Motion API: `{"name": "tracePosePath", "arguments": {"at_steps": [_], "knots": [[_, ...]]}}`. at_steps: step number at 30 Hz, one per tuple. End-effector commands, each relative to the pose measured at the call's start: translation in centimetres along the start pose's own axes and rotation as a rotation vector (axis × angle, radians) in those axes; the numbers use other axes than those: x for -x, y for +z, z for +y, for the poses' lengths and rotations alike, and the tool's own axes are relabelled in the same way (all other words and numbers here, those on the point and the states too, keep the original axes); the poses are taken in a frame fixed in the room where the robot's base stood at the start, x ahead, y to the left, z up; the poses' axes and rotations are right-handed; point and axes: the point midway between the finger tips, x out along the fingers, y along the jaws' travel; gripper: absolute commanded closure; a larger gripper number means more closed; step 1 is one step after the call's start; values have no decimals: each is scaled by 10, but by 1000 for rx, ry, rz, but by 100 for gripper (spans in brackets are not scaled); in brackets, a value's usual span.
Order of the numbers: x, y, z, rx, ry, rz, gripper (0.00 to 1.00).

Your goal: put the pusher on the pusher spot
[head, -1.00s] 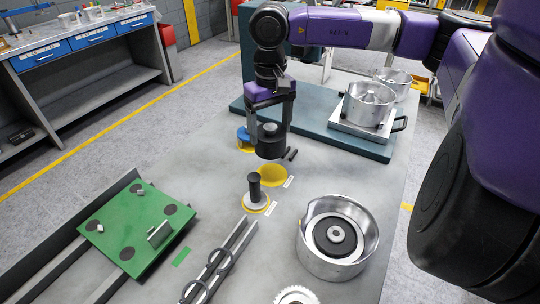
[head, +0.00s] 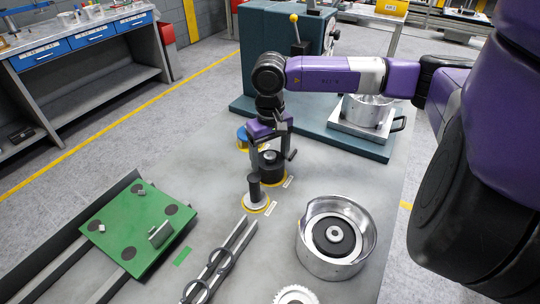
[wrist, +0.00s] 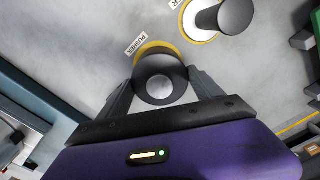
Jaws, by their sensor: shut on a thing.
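The pusher, a dark cylinder (head: 271,172) with a grey round centre on top, is between the two fingers of my gripper (head: 271,160), which is shut on it. It looks upright. It is over the yellow pusher spot (head: 284,183), low at the table; I cannot tell whether it touches. In the wrist view the pusher (wrist: 160,84) covers most of the spot, and a yellow arc (wrist: 152,46) shows at its far side, beside the label "PUSHER" (wrist: 136,43).
A black-handled piece on a pale disc (head: 255,195) stands on a nearby yellow-ringed spot. A blue part (head: 242,135) is just behind my gripper. A metal bowl (head: 336,262), rails (head: 222,262) and a green board (head: 128,238) are nearer. Bare table lies left of my gripper.

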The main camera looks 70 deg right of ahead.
Motion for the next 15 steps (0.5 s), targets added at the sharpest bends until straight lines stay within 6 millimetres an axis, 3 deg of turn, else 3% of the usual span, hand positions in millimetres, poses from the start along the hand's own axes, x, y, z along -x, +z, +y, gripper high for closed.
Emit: {"name": "tracePosePath", "arguments": {"at_steps": [5,6,9,15], "knots": [[-3,0,0,0,1,1,73],[-3,0,0,0,1,0,22],[-2,0,0,0,0,0,3],[-2,0,0,0,0,0,3]]}}
